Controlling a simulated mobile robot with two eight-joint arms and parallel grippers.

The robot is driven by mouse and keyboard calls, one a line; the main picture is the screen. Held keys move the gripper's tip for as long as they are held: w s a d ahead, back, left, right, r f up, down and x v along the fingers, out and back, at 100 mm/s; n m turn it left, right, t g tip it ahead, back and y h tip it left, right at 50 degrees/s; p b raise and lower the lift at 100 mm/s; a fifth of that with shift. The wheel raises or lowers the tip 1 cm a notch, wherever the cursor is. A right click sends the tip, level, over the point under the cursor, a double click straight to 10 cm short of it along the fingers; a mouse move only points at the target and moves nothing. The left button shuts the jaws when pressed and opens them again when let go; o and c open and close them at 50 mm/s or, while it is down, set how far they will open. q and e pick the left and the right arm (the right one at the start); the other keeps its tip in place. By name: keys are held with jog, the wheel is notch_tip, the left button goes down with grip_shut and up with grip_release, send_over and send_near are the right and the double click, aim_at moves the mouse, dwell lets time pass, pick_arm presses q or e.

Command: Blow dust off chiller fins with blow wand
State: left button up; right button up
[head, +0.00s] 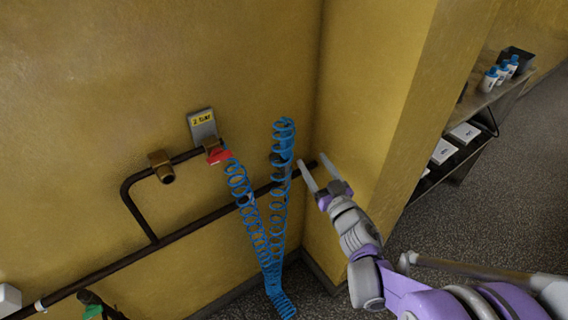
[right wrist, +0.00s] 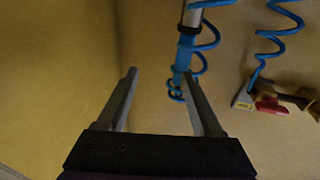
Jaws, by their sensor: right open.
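A blue coiled air hose (head: 240,190) hangs from a red-handled valve (head: 218,155) on the yellow wall, dips to the floor and rises again at the right. At its upper right end is a dark blue piece (head: 283,150), probably part of the blow wand. The right wrist view shows a silver tube (right wrist: 193,12) with a blue part (right wrist: 185,52) beyond the right finger, likely the wand. My right gripper (head: 311,159) is open and empty, just right of the hose's upper end. My left gripper is not in view. No chiller fins show.
A dark pipe (head: 190,230) runs along the wall, with a brass fitting (head: 160,166) and a "2 bar" plate (head: 202,124) above.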

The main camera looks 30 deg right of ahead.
aim_at(288, 154)
jog(key=w+y, duration=0.1)
jog(key=w+a+f+n+y, duration=0.1)
jog(key=w, duration=0.1)
jog(key=w+a+f+n+y+b, duration=0.1)
jog(key=w, duration=0.1)
jog(key=shift+f+t+y, duration=0.2)
jog(key=shift+t+y, duration=0.2)
jog(key=shift+n, duration=0.3)
jog(key=w, duration=0.2)
jog(key=w+a, duration=0.1)
jog(key=w, duration=0.1)
jog(key=shift+r, duration=0.4)
jog(key=shift+w+d, duration=0.1)
jog(key=shift+w, duration=0.4)
grip_shut()
jog(key=shift+r, duration=0.1)
